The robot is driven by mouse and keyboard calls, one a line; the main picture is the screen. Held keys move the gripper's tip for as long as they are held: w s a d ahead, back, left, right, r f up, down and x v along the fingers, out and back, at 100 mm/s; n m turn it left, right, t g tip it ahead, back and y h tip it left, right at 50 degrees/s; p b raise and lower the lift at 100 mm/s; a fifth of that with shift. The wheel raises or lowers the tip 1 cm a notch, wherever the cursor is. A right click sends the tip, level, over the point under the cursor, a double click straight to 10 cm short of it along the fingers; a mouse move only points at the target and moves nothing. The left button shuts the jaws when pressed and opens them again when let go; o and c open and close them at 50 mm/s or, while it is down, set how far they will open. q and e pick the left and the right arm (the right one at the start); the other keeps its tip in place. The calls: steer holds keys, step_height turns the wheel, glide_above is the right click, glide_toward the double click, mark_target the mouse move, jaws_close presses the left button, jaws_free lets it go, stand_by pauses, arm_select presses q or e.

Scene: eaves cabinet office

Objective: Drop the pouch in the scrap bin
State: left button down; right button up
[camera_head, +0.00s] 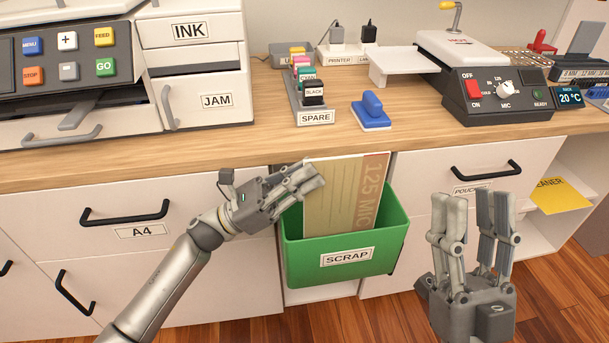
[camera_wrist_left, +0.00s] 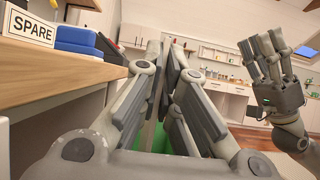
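The pouch (camera_head: 345,200) is a flat tan sheet marked "125 MIC", standing upright over the green scrap bin (camera_head: 345,265). Its lower edge meets the bin's front rim in the picture, so its lower end is hidden behind the front wall. My left gripper (camera_head: 312,178) is shut on the pouch's left side, above the bin's left rim. In the left wrist view, the left fingers (camera_wrist_left: 162,55) are close together, with green of the bin below. My right gripper (camera_head: 474,200) is open and empty, right of the bin.
The bin hangs at the front of the white cabinet, below the wooden worktop (camera_head: 430,140). A blue stamp (camera_head: 371,112), the SPARE rack (camera_head: 314,117) and a laminator (camera_head: 485,95) stand on top. Drawer handles (camera_head: 125,215) stick out. Wooden floor (camera_head: 560,290) shows at right.

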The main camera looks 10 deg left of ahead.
arm_select(q)
steer(key=c, duration=1.6)
jaws_free()
steer(key=shift+o, duration=0.6)
steer(key=shift+o, duration=1.2)
